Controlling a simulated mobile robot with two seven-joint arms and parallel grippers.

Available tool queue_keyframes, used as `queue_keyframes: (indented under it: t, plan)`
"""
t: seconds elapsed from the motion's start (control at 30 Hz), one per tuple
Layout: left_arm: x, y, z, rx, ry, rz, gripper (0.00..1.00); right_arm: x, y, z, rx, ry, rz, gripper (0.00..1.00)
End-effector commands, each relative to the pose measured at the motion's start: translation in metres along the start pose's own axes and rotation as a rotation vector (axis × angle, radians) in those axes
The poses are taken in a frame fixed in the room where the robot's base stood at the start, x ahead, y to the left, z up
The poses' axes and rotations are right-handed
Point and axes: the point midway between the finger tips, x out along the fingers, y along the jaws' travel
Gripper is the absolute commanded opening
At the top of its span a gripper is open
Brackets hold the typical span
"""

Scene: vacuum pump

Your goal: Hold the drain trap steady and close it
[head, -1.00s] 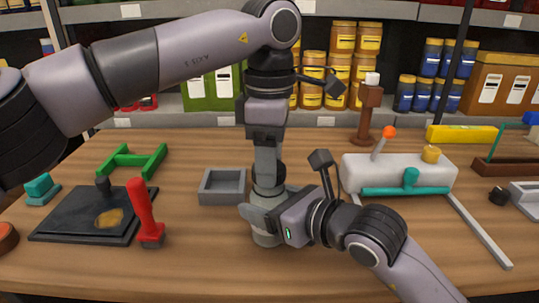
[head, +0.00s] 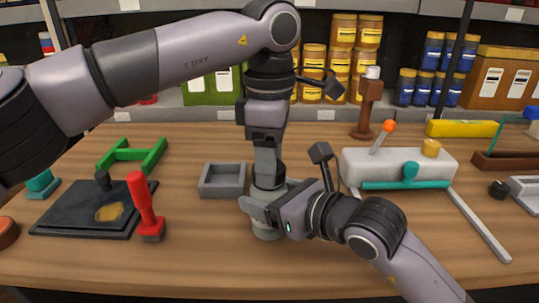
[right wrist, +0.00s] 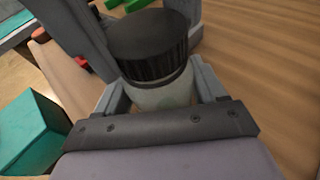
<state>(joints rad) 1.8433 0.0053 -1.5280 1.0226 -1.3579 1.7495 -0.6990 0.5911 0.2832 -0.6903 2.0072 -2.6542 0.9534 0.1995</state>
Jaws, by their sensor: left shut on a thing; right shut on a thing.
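The drain trap (head: 266,234) stands upright on the wooden table, a pale grey cylinder with a black ridged cap (right wrist: 150,48). My left gripper (head: 268,172) points straight down and is shut on the cap, with a finger on either side of it in the right wrist view. My right gripper (head: 263,210) comes in from the lower right and is shut around the pale body (right wrist: 162,96) below the cap. In the head view the grippers hide much of the trap, and the thread between cap and body cannot be made out.
A grey open box (head: 222,190) is just left of the trap. A black plate (head: 75,222), a red-handled tool (head: 145,205) and a green frame (head: 132,155) lie further left.

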Motion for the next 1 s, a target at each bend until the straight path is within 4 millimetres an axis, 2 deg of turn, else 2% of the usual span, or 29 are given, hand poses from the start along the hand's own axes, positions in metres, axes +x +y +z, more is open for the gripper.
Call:
queue_keyframes:
  t: [0.17, 1.0]
  plan:
    - [-0.0004, -0.0002, 0.0003, 0.189, -0.002, 0.001, 0.23, 0.0000, -0.0001, -0.0001, 0.000, 0.000, 0.000, 0.00]
    - [0.0000, -0.0016, -0.0010, 1.548, 0.000, 0.002, 0.23, 0.0001, 0.0000, -0.0004, 0.000, 0.001, 0.000, 0.00]
